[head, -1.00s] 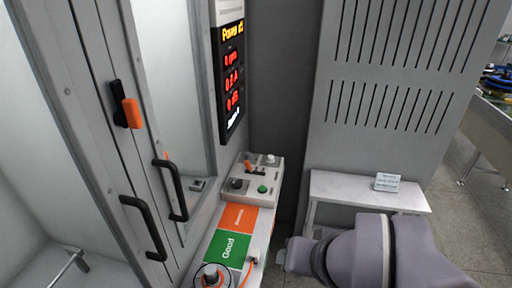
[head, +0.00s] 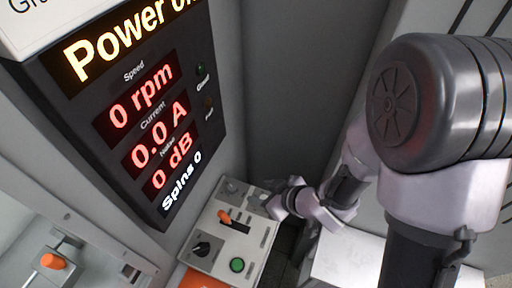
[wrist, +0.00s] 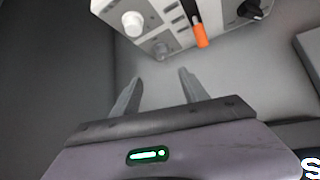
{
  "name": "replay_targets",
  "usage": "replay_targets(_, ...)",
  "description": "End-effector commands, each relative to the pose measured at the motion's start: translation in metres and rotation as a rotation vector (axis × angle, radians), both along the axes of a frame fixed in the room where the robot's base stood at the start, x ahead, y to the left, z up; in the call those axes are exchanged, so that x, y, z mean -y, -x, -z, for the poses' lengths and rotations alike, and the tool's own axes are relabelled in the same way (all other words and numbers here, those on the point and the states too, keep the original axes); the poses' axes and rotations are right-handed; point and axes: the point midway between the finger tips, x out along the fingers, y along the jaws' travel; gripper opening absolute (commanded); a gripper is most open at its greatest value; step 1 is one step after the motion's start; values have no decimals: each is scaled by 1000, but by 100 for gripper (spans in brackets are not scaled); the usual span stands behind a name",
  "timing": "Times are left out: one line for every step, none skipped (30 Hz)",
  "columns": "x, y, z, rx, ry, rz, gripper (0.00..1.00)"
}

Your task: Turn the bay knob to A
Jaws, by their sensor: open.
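I cannot read which one is labelled as the bay knob. In the head view my gripper (head: 275,205) is at the box's far right corner.
A display (head: 140,120) above the box reads 0 rpm, 0.0 A, 0 dB and Spins 0. A grey wall stands behind the box. A white shelf (head: 345,262) is to the right. An orange handle (head: 52,261) is at the lower left.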

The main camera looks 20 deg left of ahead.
Motion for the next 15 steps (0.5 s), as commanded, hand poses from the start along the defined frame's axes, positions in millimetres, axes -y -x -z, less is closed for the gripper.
replay_targets(-3, 1, 4, -1, -3, -8, 52)
replay_targets(-5, 0, 6, 0, -6, -10, 52)
replay_targets(-8, -1, 12, 0, -5, -11, 52)
replay_targets(-11, -3, 17, 1, -5, -10, 52)
replay_targets(-14, -5, 22, 1, -6, -11, 52)
replay_targets(-20, -8, 30, 3, -5, -10, 52)
replay_targets(-25, -10, 34, 0, -4, -11, 52)
replay_targets(-29, -12, 38, 0, -4, -9, 52)
replay_targets(-36, -15, 45, -1, -4, -10, 52)
replay_targets(-41, -18, 50, 0, -4, -10, 52)
replay_targets(-45, -21, 55, -1, -3, -8, 52)
replay_targets(-52, -24, 62, 0, -4, -9, 52)
replay_targets(-56, -26, 68, -1, -3, -8, 52)
replay_targets(-61, -29, 73, 0, -3, -7, 52)
replay_targets(-68, -32, 80, 0, -3, -7, 52)
